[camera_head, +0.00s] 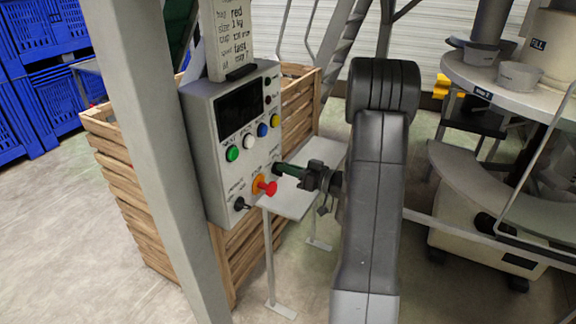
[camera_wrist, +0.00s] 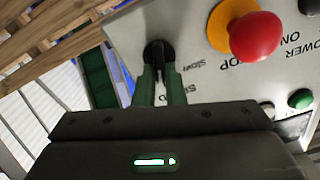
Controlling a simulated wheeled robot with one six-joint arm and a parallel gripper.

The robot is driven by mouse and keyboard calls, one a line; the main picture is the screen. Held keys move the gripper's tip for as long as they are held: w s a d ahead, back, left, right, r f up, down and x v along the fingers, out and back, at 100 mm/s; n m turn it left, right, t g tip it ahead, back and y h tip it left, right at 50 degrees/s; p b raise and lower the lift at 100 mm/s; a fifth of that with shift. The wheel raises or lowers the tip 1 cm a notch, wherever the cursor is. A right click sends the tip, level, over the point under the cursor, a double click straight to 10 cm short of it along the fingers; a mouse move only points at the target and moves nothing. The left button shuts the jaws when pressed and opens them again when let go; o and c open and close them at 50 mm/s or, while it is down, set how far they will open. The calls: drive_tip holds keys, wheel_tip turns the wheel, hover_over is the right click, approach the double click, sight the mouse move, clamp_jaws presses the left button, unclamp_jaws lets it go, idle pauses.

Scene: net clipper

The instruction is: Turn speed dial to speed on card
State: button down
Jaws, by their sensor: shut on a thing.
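The speed dial (camera_wrist: 158,52) is a small black knob on the grey control box (camera_head: 205,120). My gripper (camera_head: 283,170) has its green fingers shut on the dial at the box's lower right; the fingers also show in the wrist view (camera_wrist: 160,84). The word "slow" is printed upside down beside the dial in the wrist view; other lettering is partly hidden by the fingers. The dial's pointer direction cannot be told. The handwritten card (camera_head: 237,30) stands above the box, with lines that seem to read red, 1 kg and fast; the rest is small.
A red stop button (camera_head: 268,187) on an orange base sits close to the dial, with a black power switch (camera_head: 240,204) lower left. Green, white, blue and yellow buttons line the box under a dark screen (camera_head: 240,110). A wooden crate (camera_head: 140,205) stands behind; a grey post is in front.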

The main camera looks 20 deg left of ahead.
drive_tip(key=m+p, duration=0.1)
drive_tip(key=m, duration=0.1)
drive_tip(key=m+p, duration=0.1)
drive_tip(key=m, duration=0.2)
drive_tip(key=shift+w+f+p, duration=0.1)
drive_tip(key=shift+w+p, duration=0.1)
drive_tip(key=shift+p, duration=0.15)
drive_tip(key=shift+m, duration=0.3)
drive_tip(key=c, duration=1.5)
unclamp_jaws()
drive_tip(key=shift+d, duration=0.1)
drive_tip(key=s+d+b, duration=0.1)
drive_tip(key=d+b, duration=0.2)
drive_tip(key=d, duration=1)
drive_tip(key=shift+d, duration=0.35)
drive_tip(key=shift+a, duration=0.1)
